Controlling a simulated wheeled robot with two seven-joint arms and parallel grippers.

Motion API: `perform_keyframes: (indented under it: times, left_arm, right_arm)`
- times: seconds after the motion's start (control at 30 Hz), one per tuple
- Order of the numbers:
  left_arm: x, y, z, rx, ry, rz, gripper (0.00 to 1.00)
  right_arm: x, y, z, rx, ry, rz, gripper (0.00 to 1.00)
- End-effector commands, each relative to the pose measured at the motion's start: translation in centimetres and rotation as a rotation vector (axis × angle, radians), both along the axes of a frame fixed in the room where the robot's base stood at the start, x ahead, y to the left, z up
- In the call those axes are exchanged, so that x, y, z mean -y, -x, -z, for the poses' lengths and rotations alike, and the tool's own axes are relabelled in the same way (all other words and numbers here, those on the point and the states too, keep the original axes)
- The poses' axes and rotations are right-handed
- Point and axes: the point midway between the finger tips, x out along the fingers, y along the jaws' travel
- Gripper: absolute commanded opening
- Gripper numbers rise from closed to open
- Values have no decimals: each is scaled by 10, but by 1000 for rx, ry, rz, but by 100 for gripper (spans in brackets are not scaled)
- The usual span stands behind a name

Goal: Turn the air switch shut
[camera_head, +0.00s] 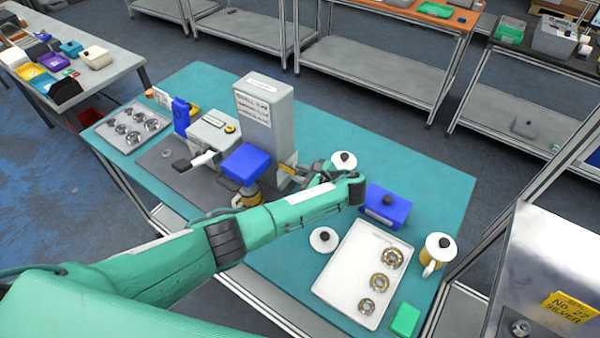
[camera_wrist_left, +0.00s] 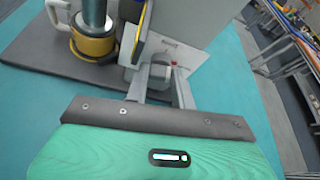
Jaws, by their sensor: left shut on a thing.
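The grey press machine (camera_head: 264,115) stands on a dark base plate on the teal table. My left arm reaches across the table, and my left gripper (camera_head: 288,174) is at the machine's lower right side, beside a small yellow label (camera_head: 289,160). The fingers hide much of the switch. My right gripper is not in view.
A blue box (camera_head: 385,207), a white tray (camera_head: 340,283) with metal rings, a yellow mug (camera_head: 436,262) and a green block (camera_head: 405,319) lie right of my arm. A silver tray (camera_head: 131,133) is at the left. The table's back right is clear.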

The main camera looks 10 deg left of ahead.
Motion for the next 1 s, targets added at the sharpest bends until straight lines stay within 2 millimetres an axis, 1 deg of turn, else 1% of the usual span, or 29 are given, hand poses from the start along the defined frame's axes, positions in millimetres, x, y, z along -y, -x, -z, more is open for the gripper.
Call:
perform_keyframes:
  times: [0.27,0.57,0.77,1.0]
  left_arm:
    - [-1,2,2,79,34,-2,2]
    - [-2,6,5,311,130,-2,2]
    - [-3,7,9,488,202,-1,2]
    - [-4,9,14,700,289,-2,2]
  right_arm:
    - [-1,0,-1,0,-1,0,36]
    - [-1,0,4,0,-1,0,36]
    - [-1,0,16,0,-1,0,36]
    - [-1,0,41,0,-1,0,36]
